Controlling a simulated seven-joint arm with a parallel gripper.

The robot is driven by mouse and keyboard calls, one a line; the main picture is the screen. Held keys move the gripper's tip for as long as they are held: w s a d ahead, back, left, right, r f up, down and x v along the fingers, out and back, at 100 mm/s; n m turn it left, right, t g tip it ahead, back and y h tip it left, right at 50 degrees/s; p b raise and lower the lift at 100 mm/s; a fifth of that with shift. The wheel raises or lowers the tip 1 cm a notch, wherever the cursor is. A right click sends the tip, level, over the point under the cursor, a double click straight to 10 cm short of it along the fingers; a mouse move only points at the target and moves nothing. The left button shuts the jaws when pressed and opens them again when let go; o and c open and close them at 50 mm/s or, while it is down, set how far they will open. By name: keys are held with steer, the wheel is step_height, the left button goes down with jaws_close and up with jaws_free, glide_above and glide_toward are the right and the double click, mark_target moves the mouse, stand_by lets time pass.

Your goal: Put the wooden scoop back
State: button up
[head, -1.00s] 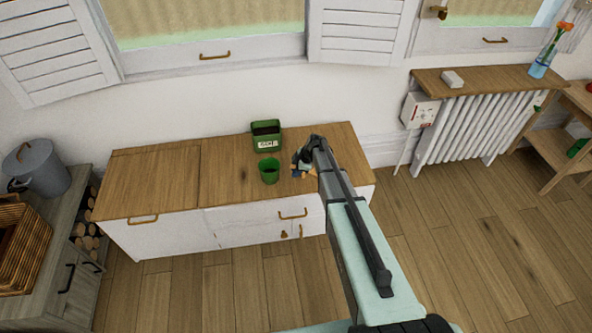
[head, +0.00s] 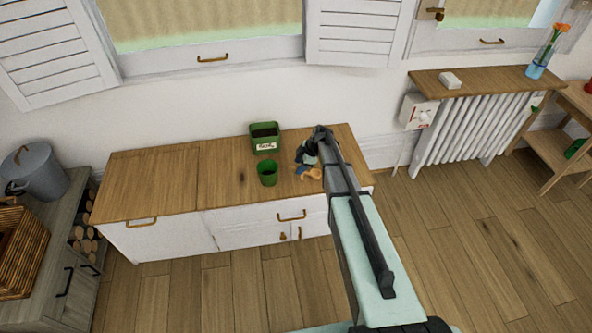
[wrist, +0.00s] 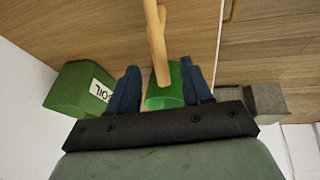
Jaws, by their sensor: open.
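The wooden scoop (wrist: 155,40) is light tan. In the wrist view its long shape runs up from the gap between my fingers, overlapping the green cup. In the head view a tan part of it (head: 309,173) shows just below my gripper, over the counter. My gripper (head: 305,157) is open, its two blue fingers on either side of the scoop's near end in the wrist view (wrist: 160,75). I cannot tell whether they touch it. The green cup (head: 267,174) stands on the counter left of my gripper; it also shows in the wrist view (wrist: 165,100).
A green soil box (head: 265,139) with a white label stands on the wooden counter (head: 150,185) behind the cup; it also shows in the wrist view (wrist: 75,90). The counter's left half is clear. The wall is behind, and a radiator (head: 470,130) is to the right.

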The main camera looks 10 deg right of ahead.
steer(key=v, duration=0.6)
steer(key=s+a+f+m+g+h, duration=0.1)
steer(key=s+f+m+g, duration=0.15)
steer(key=s+f, duration=0.45)
steer(key=s+a+f+m+g, duration=0.1)
steer(key=s+f+m, duration=0.25)
steer(key=s, duration=0.85)
steer(key=s+a+f+m+g+h, duration=0.1)
steer(key=s+f+m, duration=0.2)
steer(key=s+f, duration=0.45)
steer(key=s+f+m+g+h, duration=0.1)
steer(key=s+m+g, duration=0.3)
steer(key=s, duration=2.5)
steer(key=m+h, duration=0.1)
steer(key=m, duration=0.3)
steer(key=shift+s+d+f, duration=0.25)
steer(key=shift+d, duration=0.05)
steer(key=shift+g, duration=0.25)
